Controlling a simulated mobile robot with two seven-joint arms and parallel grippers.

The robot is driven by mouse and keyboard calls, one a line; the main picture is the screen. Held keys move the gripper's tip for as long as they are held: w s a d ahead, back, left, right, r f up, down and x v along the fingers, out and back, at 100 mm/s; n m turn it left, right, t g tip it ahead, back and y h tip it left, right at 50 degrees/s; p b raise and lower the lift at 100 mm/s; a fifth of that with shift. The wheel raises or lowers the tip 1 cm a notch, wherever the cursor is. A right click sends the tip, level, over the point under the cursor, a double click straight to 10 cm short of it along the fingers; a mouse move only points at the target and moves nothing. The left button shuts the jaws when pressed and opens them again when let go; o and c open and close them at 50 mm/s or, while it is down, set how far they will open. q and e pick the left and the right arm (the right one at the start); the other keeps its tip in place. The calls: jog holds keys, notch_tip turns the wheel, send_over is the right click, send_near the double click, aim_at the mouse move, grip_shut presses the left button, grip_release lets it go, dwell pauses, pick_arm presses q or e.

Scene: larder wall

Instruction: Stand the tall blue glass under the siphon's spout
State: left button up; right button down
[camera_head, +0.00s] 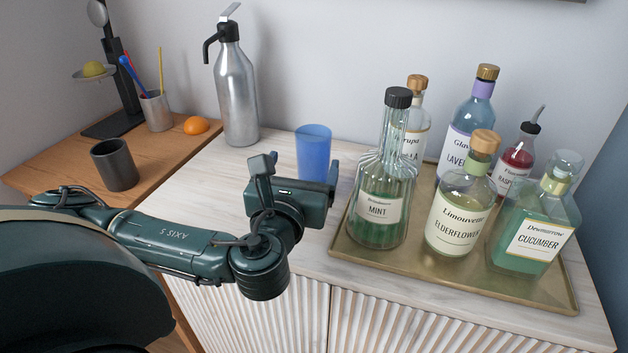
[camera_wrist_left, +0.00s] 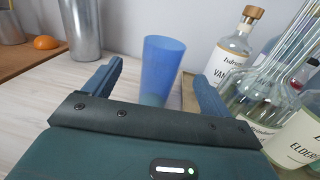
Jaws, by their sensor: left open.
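The tall blue glass (camera_head: 313,153) stands upright on the whitewashed cabinet top, just behind my left gripper. The siphon (camera_head: 237,92) is a silver bottle with a black head, standing at the back left of the cabinet top. Its black spout (camera_head: 208,48) points left and down. My left gripper (camera_head: 300,172) is open and empty, close to the glass. In the left wrist view the glass (camera_wrist_left: 160,68) stands ahead, between the directions of the two open fingers (camera_wrist_left: 155,85); I cannot tell if it is within their reach. My right gripper is not in view.
A brass tray (camera_head: 450,278) with several syrup bottles, including mint (camera_head: 381,190), stands close to the right of the glass. On the wooden top at left are a dark cup (camera_head: 115,166), an orange (camera_head: 196,125), a pencil cup (camera_head: 156,110) and a scale (camera_head: 113,75).

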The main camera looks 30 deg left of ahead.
aim_at(307, 153)
pick_arm(q)
jog(key=shift+w+a+f+b, duration=0.2)
jog(key=shift+w+b, duration=0.15)
jog(key=shift+b, duration=0.3)
jog(key=shift+w+a+f+b, duration=0.15)
jog(key=shift+w+b, duration=0.2)
jog(key=shift+b, duration=0.25)
jog(key=shift+w+a+b, duration=0.1)
jog(key=shift+w+b, duration=0.35)
jog(key=shift+b, duration=0.25)
jog(key=shift+w+a+r+b, duration=0.15)
jog(key=shift+w+a+b, duration=0.1)
jog(key=shift+w+b, duration=0.45)
jog(key=shift+w+a+r, duration=0.1)
jog(key=shift+w+r, duration=0.1)
jog(key=x, duration=0.5)
jog(key=shift+w+f+b, duration=0.1)
jog(key=shift+f+b, duration=0.15)
jog(key=shift+b, duration=0.15)
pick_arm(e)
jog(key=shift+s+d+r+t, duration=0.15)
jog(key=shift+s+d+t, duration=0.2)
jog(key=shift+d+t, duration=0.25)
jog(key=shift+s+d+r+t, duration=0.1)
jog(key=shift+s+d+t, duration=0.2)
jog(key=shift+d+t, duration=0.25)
pick_arm(q)
jog(key=c, duration=1.6)
jog(key=shift+r, duration=0.15)
jog(key=shift+c, duration=1)
